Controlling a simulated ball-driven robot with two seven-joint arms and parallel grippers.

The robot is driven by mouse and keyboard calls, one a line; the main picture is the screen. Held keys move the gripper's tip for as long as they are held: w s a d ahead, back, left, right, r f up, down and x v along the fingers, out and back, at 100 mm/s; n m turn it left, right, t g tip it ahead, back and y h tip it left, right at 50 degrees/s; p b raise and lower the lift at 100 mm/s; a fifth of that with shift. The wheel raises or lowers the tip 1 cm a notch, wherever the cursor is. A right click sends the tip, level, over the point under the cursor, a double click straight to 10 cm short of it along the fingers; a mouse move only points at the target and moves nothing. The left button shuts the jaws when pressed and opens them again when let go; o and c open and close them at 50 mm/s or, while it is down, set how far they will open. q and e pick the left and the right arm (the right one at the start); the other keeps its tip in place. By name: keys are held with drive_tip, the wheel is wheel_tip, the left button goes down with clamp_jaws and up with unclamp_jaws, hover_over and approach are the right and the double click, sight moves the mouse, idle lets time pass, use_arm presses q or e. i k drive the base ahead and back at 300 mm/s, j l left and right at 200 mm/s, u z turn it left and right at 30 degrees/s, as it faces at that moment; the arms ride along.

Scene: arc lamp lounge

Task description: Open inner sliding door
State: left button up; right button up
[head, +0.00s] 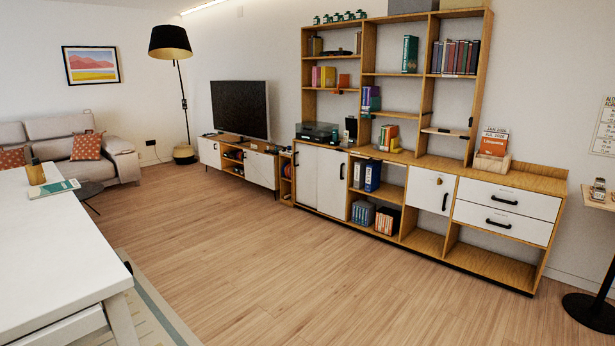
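A long wooden shelf unit stands against the back wall. At its lower left are two white door panels side by side, a left panel (306,178) and a right panel (331,186). Both look closed, with a thin dark line between them. A dark handle shows near the outer edge of each panel. I cannot tell from here which panel is the inner one. The TV stand (208,152) further left also has white fronts. Neither of my grippers is in view.
A white table (60,260) fills the near left, with a rug (160,312) beside it. Open wooden floor (260,265) lies before the shelf unit. A sofa (60,145) and arc lamp (171,45) stand at the back left. A round stand base (592,312) is at the right.

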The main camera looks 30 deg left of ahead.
sight(306, 156)
drive_tip(key=i+l+z, duration=0.1)
drive_tip(key=i+l, duration=0.4)
drive_tip(key=i+u, duration=0.2)
drive_tip(key=i, duration=0.2)
drive_tip(key=i+l+u, duration=0.2)
drive_tip(key=i, duration=0.15)
drive_tip(key=i+l+u, duration=0.25)
drive_tip(key=i+j+u, duration=0.15)
drive_tip(key=i+u, duration=0.6)
drive_tip(key=u, duration=0.15)
drive_tip(key=i+u, duration=0.7)
drive_tip(key=i, duration=0.65)
drive_tip(key=i+l+z, duration=0.2)
drive_tip(key=i+z, duration=0.15)
drive_tip(key=i, duration=0.35)
drive_tip(key=i+z, duration=0.35)
drive_tip(key=i, duration=0.35)
drive_tip(key=i+j+z, duration=0.15)
drive_tip(key=i+z, duration=0.25)
drive_tip(key=i, duration=0.3)
